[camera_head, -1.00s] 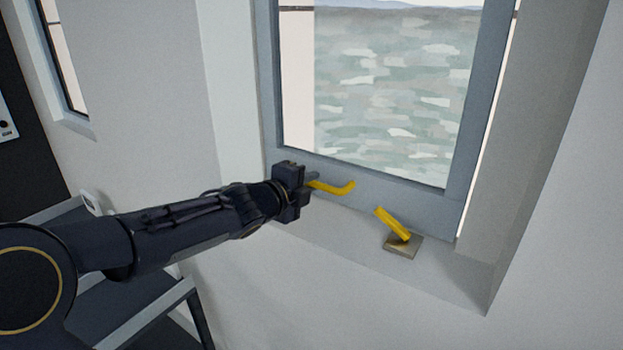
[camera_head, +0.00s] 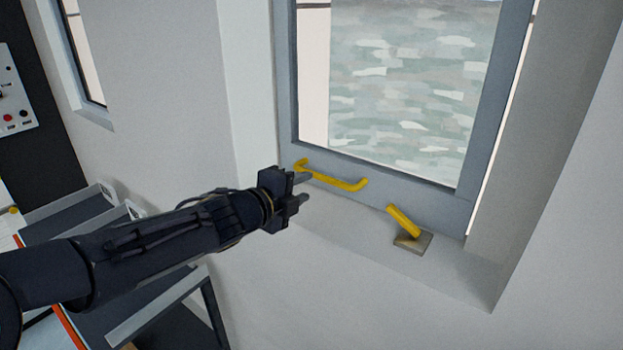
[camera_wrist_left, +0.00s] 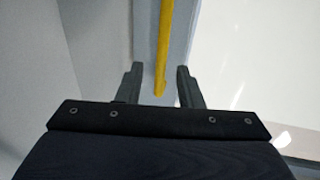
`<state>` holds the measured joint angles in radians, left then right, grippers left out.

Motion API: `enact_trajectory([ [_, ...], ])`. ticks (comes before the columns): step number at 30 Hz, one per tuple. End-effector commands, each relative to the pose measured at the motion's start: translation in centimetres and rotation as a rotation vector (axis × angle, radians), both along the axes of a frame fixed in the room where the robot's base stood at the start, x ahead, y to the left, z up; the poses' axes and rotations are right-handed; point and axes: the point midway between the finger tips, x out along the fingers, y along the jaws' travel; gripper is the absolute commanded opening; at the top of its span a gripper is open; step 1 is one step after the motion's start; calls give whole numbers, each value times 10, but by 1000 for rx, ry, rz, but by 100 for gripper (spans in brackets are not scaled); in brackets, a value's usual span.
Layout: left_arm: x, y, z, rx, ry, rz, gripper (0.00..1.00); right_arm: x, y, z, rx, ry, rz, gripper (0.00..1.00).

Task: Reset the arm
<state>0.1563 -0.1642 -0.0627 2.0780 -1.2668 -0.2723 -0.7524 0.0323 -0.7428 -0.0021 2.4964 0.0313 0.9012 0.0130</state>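My left gripper (camera_head: 304,187) is open and empty, just left of and below the yellow window handle (camera_head: 335,179). The handle is a bent bar on the lower rail of the grey window frame. In the left wrist view the two fingers (camera_wrist_left: 160,84) stand apart, with the end of the yellow handle (camera_wrist_left: 165,45) seen between and beyond them. I cannot tell the exact gap between fingers and handle. My left arm reaches in from the left. My right gripper is not in view.
A yellow lever on a square metal base (camera_head: 412,242) stands on the sill to the right of the handle. The grey window frame (camera_head: 420,188) is in the wall recess.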

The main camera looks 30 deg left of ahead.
Motion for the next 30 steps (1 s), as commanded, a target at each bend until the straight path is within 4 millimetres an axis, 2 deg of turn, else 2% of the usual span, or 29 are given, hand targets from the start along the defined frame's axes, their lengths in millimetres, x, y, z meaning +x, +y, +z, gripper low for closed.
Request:
enact_trajectory([
  [4,-9,1,2,-1,0,0,33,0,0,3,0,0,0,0],
  [18,-9,1,1,-1,0,0,33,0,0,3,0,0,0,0],
  [22,-17,7,1,-80,24,66,33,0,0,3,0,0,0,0],
  [26,-51,22,-15,-383,130,292,33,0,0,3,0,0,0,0],
  [28,-83,23,-36,-627,233,451,33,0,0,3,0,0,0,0],
  [30,-120,12,-64,-882,362,602,33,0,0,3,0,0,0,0],
])
